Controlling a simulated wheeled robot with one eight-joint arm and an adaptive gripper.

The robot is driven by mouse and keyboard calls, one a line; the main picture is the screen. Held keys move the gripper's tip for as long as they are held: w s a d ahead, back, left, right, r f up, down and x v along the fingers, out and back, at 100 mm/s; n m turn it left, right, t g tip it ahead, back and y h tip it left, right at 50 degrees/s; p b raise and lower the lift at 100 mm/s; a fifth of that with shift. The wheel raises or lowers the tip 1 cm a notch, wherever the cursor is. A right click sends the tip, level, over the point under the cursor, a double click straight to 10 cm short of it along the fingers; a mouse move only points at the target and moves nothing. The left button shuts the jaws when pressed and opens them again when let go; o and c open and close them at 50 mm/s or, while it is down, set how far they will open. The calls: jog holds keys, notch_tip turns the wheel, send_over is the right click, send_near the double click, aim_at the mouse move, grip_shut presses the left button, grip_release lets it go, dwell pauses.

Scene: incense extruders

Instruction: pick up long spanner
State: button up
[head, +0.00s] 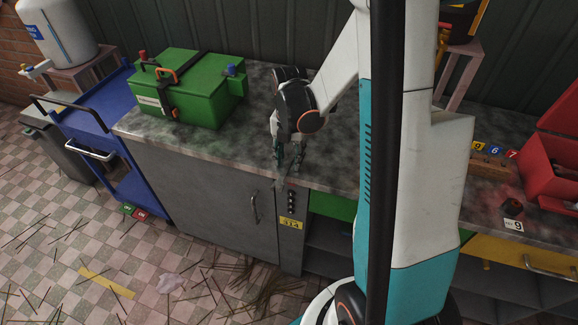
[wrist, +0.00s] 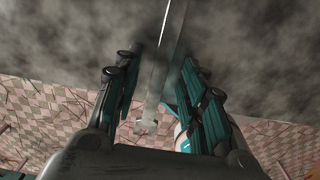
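The long spanner (wrist: 162,72) is a thin grey metal bar in the wrist view. It runs from the top edge down to a wider head, which shows against the floor beyond the worktop edge. My gripper (wrist: 158,62) is open, with one dark and teal finger on each side of the spanner and a visible gap to both. In the head view my gripper (head: 288,163) points down at the front edge of the grey worktop (head: 330,165). A small grey end of the spanner (head: 280,184) seems to stick out below it there. The spanner's far end is out of frame.
A green box (head: 200,95) stands on the worktop to the left. A blue trolley (head: 95,135) is beyond it. At the right are a red toolbox (head: 555,165) and a small block with numbered tags (head: 488,165). Thin sticks litter the tiled floor.

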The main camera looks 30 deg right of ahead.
grip_shut()
jog(key=shift+r, duration=0.1)
dwell(0.3)
